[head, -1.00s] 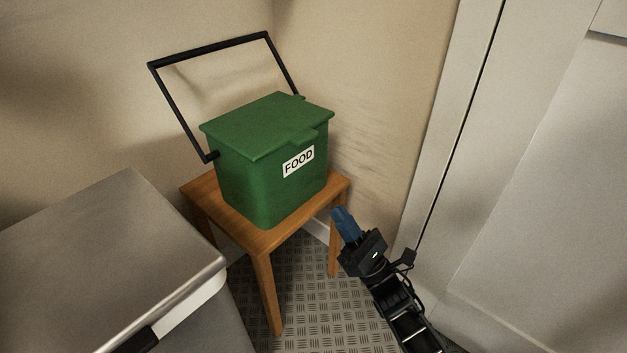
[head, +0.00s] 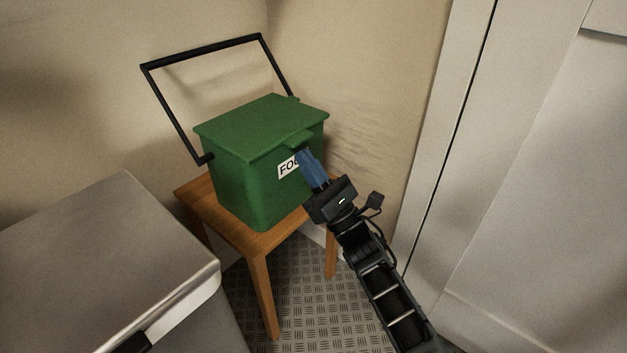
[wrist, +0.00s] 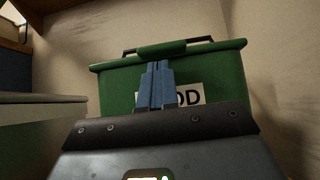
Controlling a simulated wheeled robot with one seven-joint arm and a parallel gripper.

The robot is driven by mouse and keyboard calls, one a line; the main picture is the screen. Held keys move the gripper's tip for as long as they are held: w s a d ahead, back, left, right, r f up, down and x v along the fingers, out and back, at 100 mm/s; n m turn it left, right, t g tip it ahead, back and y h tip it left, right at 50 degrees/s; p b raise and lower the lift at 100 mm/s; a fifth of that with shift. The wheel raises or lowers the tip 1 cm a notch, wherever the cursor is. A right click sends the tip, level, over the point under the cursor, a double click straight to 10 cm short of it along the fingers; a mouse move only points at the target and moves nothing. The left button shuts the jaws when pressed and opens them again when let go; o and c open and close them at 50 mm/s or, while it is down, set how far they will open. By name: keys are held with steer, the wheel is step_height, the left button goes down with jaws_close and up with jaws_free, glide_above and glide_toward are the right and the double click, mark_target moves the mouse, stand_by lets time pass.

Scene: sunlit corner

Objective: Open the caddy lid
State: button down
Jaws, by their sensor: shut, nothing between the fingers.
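The green caddy (head: 245,185) stands on a small wooden stool, with a white FOOD label (head: 287,168) on its front. Its green lid (head: 258,127) is closed, with a tab (head: 295,142) at the front edge. The black handle (head: 205,53) stands raised behind the lid. My gripper (head: 301,153) is shut and empty, its blue fingertips just below the tab and in front of the label, partly covering it. In the wrist view, the fingertips (wrist: 157,64) are just under the tab (wrist: 161,49); I cannot tell whether they touch it.
The wooden stool (head: 225,222) stands in the wall corner on a patterned metal floor (head: 305,290). A metal-topped unit (head: 100,240) is at the lower left. A pale cabinet or door panel (head: 540,180) is at the right.

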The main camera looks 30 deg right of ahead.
steer(key=shift+r, duration=0.45)
steer(key=shift+r, duration=0.1)
